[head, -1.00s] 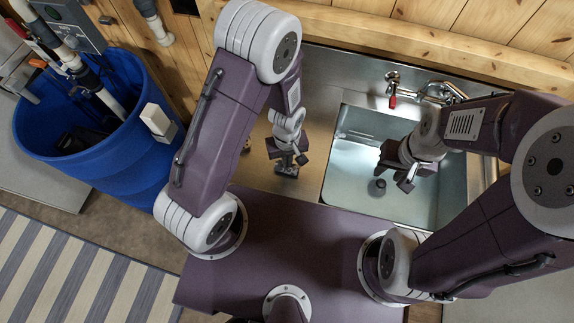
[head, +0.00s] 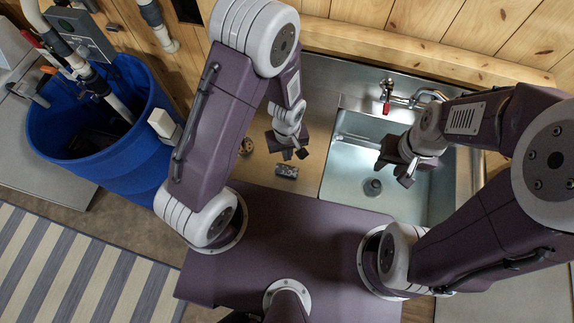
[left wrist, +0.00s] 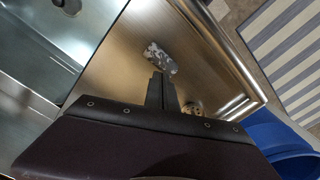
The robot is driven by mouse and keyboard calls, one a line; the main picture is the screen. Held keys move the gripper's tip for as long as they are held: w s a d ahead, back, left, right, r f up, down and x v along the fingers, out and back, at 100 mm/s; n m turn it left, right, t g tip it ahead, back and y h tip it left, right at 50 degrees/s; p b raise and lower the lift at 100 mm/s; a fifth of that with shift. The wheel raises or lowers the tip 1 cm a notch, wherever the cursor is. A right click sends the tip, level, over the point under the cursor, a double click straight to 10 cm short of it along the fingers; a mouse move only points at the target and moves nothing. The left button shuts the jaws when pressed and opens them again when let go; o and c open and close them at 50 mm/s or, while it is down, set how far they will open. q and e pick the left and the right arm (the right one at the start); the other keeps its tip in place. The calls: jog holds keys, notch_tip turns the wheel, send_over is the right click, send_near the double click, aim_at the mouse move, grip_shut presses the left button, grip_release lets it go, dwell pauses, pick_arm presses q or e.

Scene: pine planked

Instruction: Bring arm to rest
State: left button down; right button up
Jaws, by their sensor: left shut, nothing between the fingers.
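My left gripper (head: 290,153) hangs over the metal counter (head: 262,172) left of the sink. Its fingers are shut and empty; they also show in the left wrist view (left wrist: 162,85). A small grey patterned object (head: 287,171) lies on the counter just below the left gripper, apart from it. The same object shows in the left wrist view (left wrist: 160,58), beyond the fingertips. My right gripper (head: 404,178) is over the sink basin. Its fingers are too small and dark to tell whether they are open or shut.
A small round brass-coloured item (head: 246,147) is on the counter to the left. The steel sink (head: 352,200) has a tap (head: 428,95) at its back. A blue barrel (head: 120,165) with pipes stands at left. A striped rug (head: 75,265) lies on the floor.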

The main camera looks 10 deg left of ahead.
pick_arm(q)
jog(key=shift+r, duration=0.5)
pick_arm(e)
jog(key=shift+r, duration=0.4)
